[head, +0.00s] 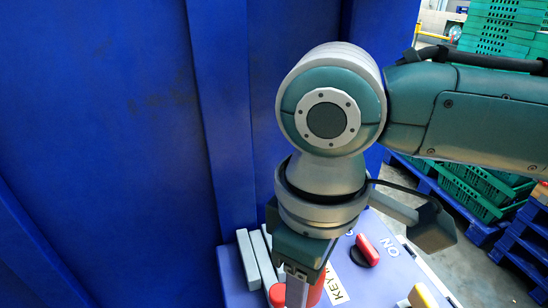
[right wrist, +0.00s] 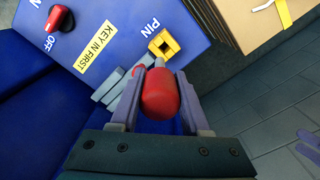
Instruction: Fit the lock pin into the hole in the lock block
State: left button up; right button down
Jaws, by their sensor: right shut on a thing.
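My right gripper (right wrist: 160,105) is shut on the lock pin (right wrist: 160,92), gripping its rounded red handle between both fingers. The pin's short grey tip (right wrist: 159,62) points toward the lock block (right wrist: 164,44), a yellow block with a dark square hole beside the PIN label. In the right wrist view the tip appears just short of the block; I cannot tell the gap in depth. In the head view my right arm hides much of the panel, and the yellow lock block (head: 422,296) shows at the bottom edge, right of the gripper. My left gripper is not in view.
The blue panel (right wrist: 110,20) carries a red ON/OFF switch (right wrist: 60,20) and a KEY IN FIRST label (right wrist: 95,47). A tall blue wall (head: 110,130) stands at left.

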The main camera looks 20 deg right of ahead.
jog(key=shift+s+a, duration=0.2)
jog(key=shift+s, duration=0.15)
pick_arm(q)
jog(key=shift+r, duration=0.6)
pick_arm(e)
jog(key=shift+a+f+n, duration=0.1)
jog(key=shift+f+n, duration=0.05)
jog(key=shift+n, duration=0.15)
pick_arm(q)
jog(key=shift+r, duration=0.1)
pick_arm(e)
jog(key=shift+s+p, duration=0.1)
jog(key=shift+p, duration=0.6)
pick_arm(q)
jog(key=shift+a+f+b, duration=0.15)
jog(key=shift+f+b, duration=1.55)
jog(key=shift+b, duration=0.4)
pick_arm(e)
jog(key=shift+f, duration=2.9)
pick_arm(q)
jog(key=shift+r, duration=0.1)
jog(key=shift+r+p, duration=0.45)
jog(key=shift+p, duration=0.1)
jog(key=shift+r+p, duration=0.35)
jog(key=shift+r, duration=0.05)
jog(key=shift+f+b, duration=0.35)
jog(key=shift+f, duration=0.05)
pick_arm(e)
jog(key=shift+f, duration=0.45)
